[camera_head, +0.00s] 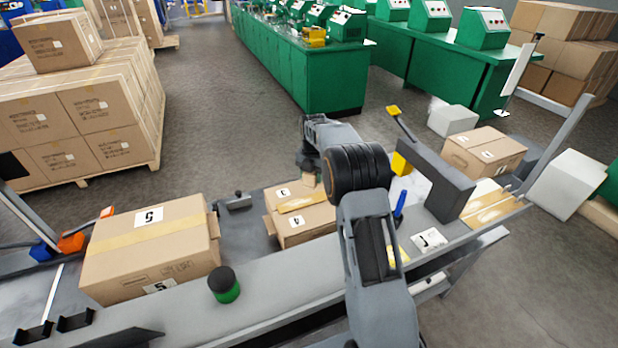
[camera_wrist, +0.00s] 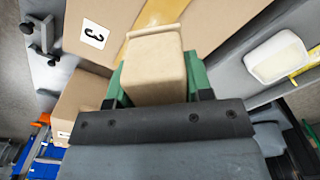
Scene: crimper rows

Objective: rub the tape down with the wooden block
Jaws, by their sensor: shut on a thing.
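My gripper (camera_wrist: 152,88) is shut on a tan wooden block (camera_wrist: 155,62), held between its green fingers in the wrist view. In the head view the block (camera_head: 308,179) shows small below my wrist, at the far side of the middle carton (camera_head: 296,238). That carton (camera_wrist: 225,22) has labels on its top and side. A yellowish tape strip (camera_head: 304,202) runs across its top. In the wrist view the tape (camera_wrist: 152,14) leads up to the block's far end. I cannot tell whether the block touches the tape. My arm hides the carton's right part.
A larger taped carton (camera_head: 150,262) stands left on the grey bench, with a green-black round item (camera_head: 224,285) near it. A metal clamp-like fixture (camera_head: 237,202) lies between the cartons.

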